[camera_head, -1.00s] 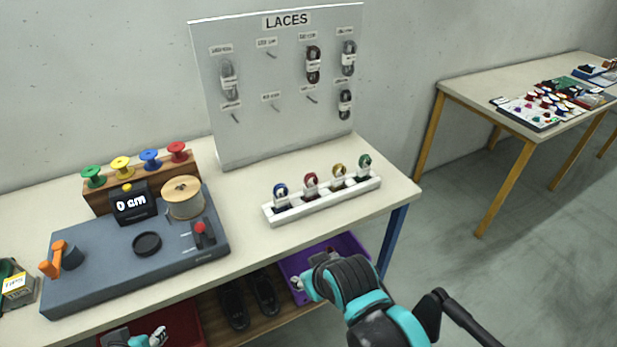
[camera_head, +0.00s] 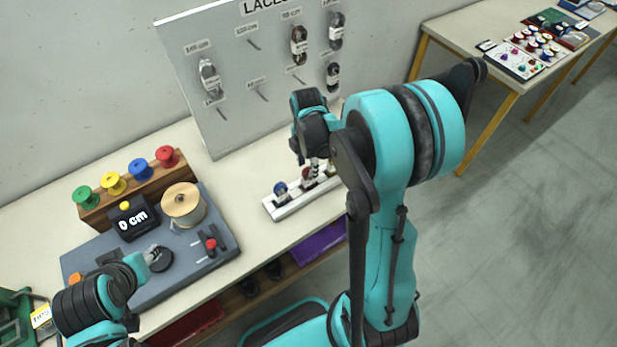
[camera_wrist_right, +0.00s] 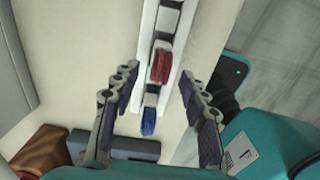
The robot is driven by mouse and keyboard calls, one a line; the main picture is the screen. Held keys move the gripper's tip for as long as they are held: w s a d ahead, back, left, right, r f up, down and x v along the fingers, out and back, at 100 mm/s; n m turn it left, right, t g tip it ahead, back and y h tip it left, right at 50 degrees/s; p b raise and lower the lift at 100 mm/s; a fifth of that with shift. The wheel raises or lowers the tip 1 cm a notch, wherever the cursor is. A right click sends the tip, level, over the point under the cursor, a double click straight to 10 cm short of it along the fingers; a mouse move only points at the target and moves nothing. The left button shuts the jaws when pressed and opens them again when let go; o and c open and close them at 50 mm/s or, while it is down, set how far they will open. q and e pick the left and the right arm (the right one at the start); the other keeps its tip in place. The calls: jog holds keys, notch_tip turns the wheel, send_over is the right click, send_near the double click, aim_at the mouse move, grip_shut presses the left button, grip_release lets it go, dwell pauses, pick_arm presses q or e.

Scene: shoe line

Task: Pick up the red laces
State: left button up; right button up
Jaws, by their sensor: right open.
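The red laces (camera_wrist_right: 162,66) sit in a slot of the white rack (camera_head: 288,206) on the table. In the right wrist view they lie between and a little beyond the fingers of my open right gripper (camera_wrist_right: 158,95). In the head view my right gripper (camera_head: 312,160) is over the rack, and the red laces (camera_head: 307,172) show only partly below it. The blue laces (camera_wrist_right: 148,120) are in the neighbouring slot. My left gripper (camera_head: 152,256) is above the grey device; its finger opening is not clear.
The LACES board (camera_head: 225,115) stands behind the rack with several hanging laces. The grey measuring device (camera_head: 190,262) with a spool (camera_head: 184,203) and a row of coloured spools (camera_head: 140,170) stand left. A purple bin (camera_head: 320,240) is below the tabletop.

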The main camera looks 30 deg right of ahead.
aim_at(308, 176)
jog(key=f+b, duration=0.1)
jog(key=f, duration=0.2)
jog(key=f+b, duration=0.1)
jog(key=f, duration=0.3)
jog(key=shift+d+f, duration=0.2)
jog(key=shift+f, duration=0.05)
grip_shut()
